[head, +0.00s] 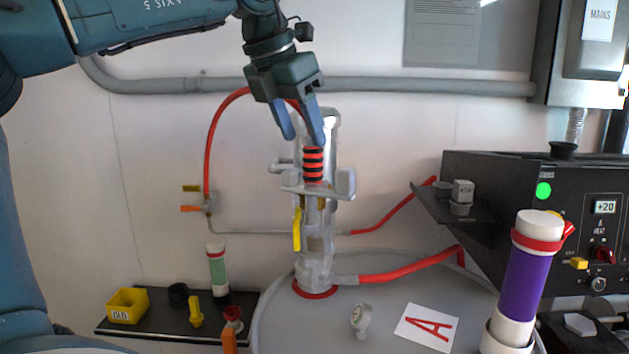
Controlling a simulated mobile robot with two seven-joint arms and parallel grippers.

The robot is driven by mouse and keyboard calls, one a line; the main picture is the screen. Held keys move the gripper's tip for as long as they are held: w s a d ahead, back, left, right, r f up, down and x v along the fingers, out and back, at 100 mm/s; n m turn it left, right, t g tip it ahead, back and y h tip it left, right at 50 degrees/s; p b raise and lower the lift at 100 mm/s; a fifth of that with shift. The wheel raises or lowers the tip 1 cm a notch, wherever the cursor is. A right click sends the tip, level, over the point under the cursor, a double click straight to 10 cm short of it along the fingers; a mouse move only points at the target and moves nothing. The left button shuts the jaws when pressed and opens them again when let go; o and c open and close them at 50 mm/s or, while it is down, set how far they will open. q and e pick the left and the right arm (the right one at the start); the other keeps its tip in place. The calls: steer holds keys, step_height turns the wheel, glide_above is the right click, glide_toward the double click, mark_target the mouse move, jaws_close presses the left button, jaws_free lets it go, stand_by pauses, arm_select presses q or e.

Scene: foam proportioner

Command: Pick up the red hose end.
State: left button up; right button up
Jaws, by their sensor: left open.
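A red hose (208,140) rises from a small valve on the wall, arcs over to the right and passes behind my left gripper (303,138). Its far end is hidden there or cannot be told apart. A red, black-ringed piece (313,165) stands upright in the grey pump (316,245), just below my left gripper's right fingertip. I cannot tell whether it is the hose end or whether the fingertip touches it. My left gripper is open, pointing down, with nothing visible between its blue fingers. My right gripper is not in view.
Red hoses run right toward a black control box (530,190). A purple cylinder (527,282) stands front right. A black shelf (165,328) holds small items at left.

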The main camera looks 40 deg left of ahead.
mark_target(313, 162)
arm_select(q)
steer(key=x, duration=0.7)
steer(key=shift+p, duration=0.35)
steer(key=shift+r, duration=0.1)
jaws_close()
